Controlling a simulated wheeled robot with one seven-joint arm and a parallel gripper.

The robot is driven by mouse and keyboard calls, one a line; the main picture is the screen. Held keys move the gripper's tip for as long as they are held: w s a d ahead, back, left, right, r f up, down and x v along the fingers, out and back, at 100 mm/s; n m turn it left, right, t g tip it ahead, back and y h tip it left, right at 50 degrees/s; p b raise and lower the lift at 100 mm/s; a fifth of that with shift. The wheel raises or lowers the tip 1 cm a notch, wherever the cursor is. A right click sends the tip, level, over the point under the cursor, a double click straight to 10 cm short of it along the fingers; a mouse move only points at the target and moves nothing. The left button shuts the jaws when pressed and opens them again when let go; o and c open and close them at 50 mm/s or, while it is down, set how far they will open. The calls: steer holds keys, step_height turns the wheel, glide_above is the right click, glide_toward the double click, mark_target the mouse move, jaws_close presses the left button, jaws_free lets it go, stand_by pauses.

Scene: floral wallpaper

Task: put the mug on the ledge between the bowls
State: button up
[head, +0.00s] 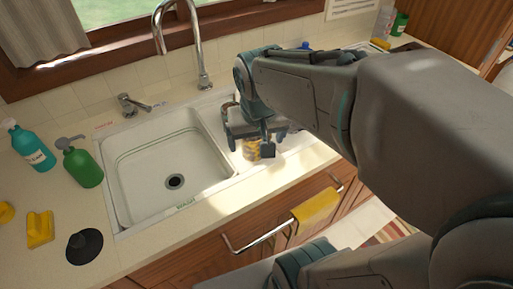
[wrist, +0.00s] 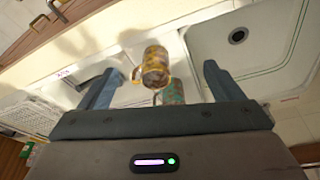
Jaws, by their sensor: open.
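A brown and yellow mug (wrist: 155,68) shows in the wrist view between my spread fingers, with its handle toward the left. It appears to stand on the white ledge (wrist: 135,42) between the sink bowls. In the head view the mug (head: 252,149) is partly hidden behind my gripper (head: 249,146). My gripper is open in the wrist view (wrist: 158,88), one finger on each side of the mug with gaps. The large bowl (head: 140,170) is left of the mug in the head view. The other bowl (wrist: 92,72) is partly hidden by a finger.
A faucet (head: 200,50) rises behind the sink. Green (head: 82,165) and blue (head: 32,146) bottles stand at left. A yellow towel (head: 315,211) hangs in front. The large bowl is empty.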

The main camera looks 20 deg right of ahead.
steer(key=s+f+n, duration=0.1)
steer(key=s, duration=0.5)
steer(key=shift+a+f+y, duration=0.25)
steer(key=shift+a+y, duration=0.05)
steer(key=shift+a, duration=0.1)
steer(key=shift+w, duration=0.1)
stand_by(0.6)
